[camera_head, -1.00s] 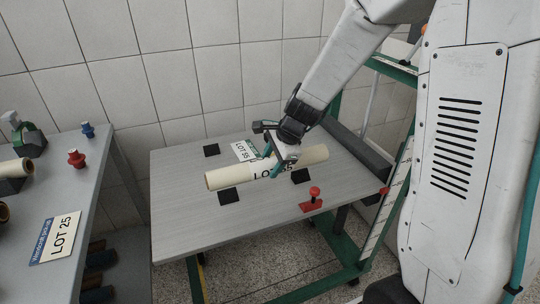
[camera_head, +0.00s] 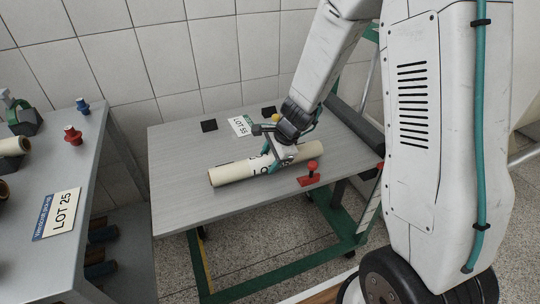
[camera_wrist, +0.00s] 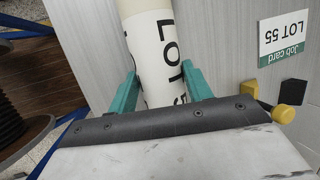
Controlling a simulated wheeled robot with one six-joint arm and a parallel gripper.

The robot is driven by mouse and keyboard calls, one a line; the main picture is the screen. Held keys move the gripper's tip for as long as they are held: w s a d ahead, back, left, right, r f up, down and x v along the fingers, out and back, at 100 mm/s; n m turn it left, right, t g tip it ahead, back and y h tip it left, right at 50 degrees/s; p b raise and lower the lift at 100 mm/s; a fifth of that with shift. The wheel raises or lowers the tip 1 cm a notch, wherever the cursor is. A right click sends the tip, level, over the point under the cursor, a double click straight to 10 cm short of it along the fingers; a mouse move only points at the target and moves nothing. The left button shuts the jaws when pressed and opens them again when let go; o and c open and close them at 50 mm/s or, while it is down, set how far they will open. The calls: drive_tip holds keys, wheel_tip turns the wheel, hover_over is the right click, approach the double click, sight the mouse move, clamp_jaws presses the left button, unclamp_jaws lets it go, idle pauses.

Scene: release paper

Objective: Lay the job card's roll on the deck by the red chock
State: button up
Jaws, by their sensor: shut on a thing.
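My gripper (camera_head: 275,160) is shut on a long cream roll (camera_head: 234,174) around its middle. The roll carries a printed white label band; in the wrist view the roll (camera_wrist: 150,50) runs between my two green fingers (camera_wrist: 160,90), its label reading LOT 5 and partly hidden. The job card (camera_head: 240,126), LOT 55, lies on the grey deck (camera_head: 180,150) behind the roll; it also shows in the wrist view (camera_wrist: 285,40). The red chock (camera_head: 309,178) stands at the deck's front edge, just in front of the roll's right part. The roll is low over the deck; I cannot tell whether it touches.
A grey bench (camera_head: 90,150) at left holds a LOT 25 card (camera_head: 58,214), a red peg (camera_head: 73,135), a blue peg (camera_head: 82,105) and other rolls (camera_head: 14,146). The deck's left part is clear.

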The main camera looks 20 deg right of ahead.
drive_tip(key=shift+f, duration=0.2)
idle(0.5)
drive_tip(key=o, duration=1.3)
drive_tip(key=shift+o, duration=0.2)
drive_tip(key=v, duration=0.7)
drive_tip(key=shift+d+r, duration=0.15)
drive_tip(key=shift+r, duration=0.2)
drive_tip(key=s+r+n+g+h, duration=0.1)
drive_tip(key=s+r+n, duration=0.7)
drive_tip(key=s, duration=0.5)
drive_tip(key=s+r+n+g+h, duration=0.1)
drive_tip(key=s+r+n+h, duration=0.1)
drive_tip(key=s+r+n, duration=0.7)
drive_tip(key=shift+s+d+r+n, duration=0.25)
drive_tip(key=shift+s+r, duration=0.3)
drive_tip(key=shift+s, duration=2.15)
